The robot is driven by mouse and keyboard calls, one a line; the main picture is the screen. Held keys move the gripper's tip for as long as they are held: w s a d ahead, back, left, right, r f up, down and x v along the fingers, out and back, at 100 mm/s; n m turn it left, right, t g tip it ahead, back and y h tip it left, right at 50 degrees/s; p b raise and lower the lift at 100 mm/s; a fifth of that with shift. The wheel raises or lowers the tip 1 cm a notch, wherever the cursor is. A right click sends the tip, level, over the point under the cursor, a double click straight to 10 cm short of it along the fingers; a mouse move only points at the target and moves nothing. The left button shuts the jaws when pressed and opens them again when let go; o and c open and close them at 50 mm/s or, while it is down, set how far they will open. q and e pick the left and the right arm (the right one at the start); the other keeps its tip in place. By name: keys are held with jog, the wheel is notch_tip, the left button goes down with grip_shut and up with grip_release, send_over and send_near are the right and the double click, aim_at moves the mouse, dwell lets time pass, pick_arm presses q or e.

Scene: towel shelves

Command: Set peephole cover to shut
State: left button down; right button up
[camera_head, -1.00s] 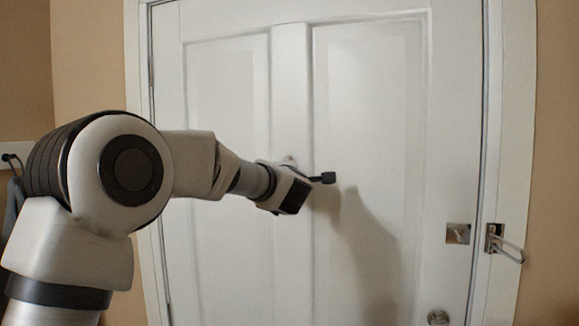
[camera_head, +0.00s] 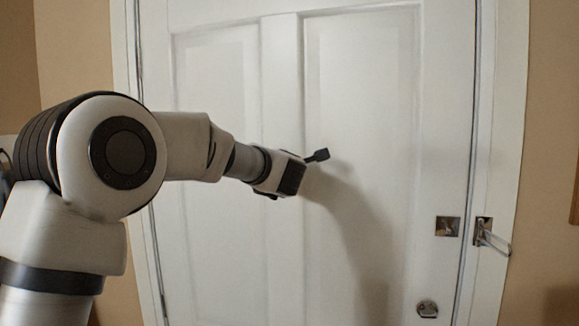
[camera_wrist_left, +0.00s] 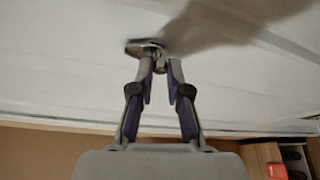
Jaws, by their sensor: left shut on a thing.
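My left gripper (camera_head: 280,174) is up against the white panelled door (camera_head: 362,110), at its middle stile, in the head view. Its fingertips are hidden there behind my wrist. In the left wrist view, the gripper (camera_wrist_left: 160,66) is shut on a small metallic piece at the door face, the peephole cover (camera_wrist_left: 145,44). One end of the cover sticks out to the left of the fingertips. The head view does not show the cover. I cannot tell whether it lies over the peephole. My right gripper is not in view.
A metal latch plate (camera_head: 447,226) is on the door's right edge, with a swing-bar guard (camera_head: 492,238) on the frame beside it. A round lock (camera_head: 427,309) sits lower. A red item (camera_wrist_left: 277,172) shows at the wrist view's bottom right corner.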

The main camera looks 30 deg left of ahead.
pick_arm(q)
jog(key=c, duration=1.1)
grip_release()
jog(key=shift+r, duration=0.4)
jog(key=shift+c, duration=0.2)
jog(key=d+f+v, duration=0.1)
jog(key=v, duration=1)
jog(key=shift+d+r, duration=0.35)
jog(key=shift+r, duration=0.05)
